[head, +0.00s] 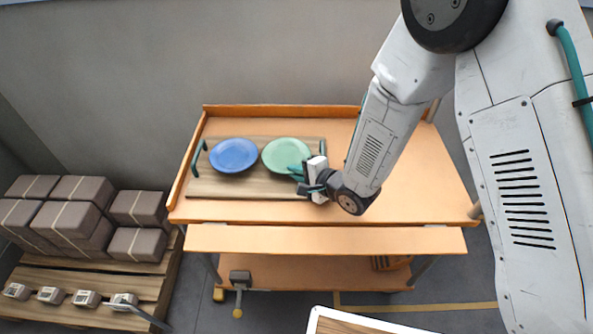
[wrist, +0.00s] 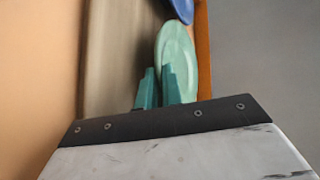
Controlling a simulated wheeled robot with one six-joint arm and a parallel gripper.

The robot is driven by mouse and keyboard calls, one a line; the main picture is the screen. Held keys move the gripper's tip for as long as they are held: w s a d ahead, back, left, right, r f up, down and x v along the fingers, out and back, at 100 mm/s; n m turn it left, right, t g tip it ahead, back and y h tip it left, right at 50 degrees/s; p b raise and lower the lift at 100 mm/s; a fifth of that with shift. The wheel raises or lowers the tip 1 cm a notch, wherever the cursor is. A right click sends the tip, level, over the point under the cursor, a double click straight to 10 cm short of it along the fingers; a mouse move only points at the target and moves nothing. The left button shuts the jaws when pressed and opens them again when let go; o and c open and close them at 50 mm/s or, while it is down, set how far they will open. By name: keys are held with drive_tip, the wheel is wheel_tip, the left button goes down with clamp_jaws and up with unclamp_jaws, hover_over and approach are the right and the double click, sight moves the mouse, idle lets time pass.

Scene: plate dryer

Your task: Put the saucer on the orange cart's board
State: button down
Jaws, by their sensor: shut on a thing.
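The green saucer (head: 286,154) is at the right part of the wooden board (head: 252,187) on the orange cart (head: 400,205). My gripper (head: 299,172) is shut on the saucer's near right rim, and its teal fingers (wrist: 158,88) meet the saucer (wrist: 180,52) in the wrist view. The saucer looks about level in the head view. I cannot tell whether it touches the board or hangs just above it. The fingers hide a bit of its rim.
A blue plate (head: 234,155) lies on the board, just left of the saucer. The cart's top right of my gripper is bare. Boxes (head: 75,212) on a pallet stand at the left. A white-edged table (head: 345,324) shows at the bottom.

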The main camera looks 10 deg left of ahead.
drive_tip(key=c, duration=1.8)
unclamp_jaws()
drive_tip(key=shift+r, duration=0.1)
drive_tip(key=v, duration=1.2)
drive_tip(key=shift+s, duration=0.1)
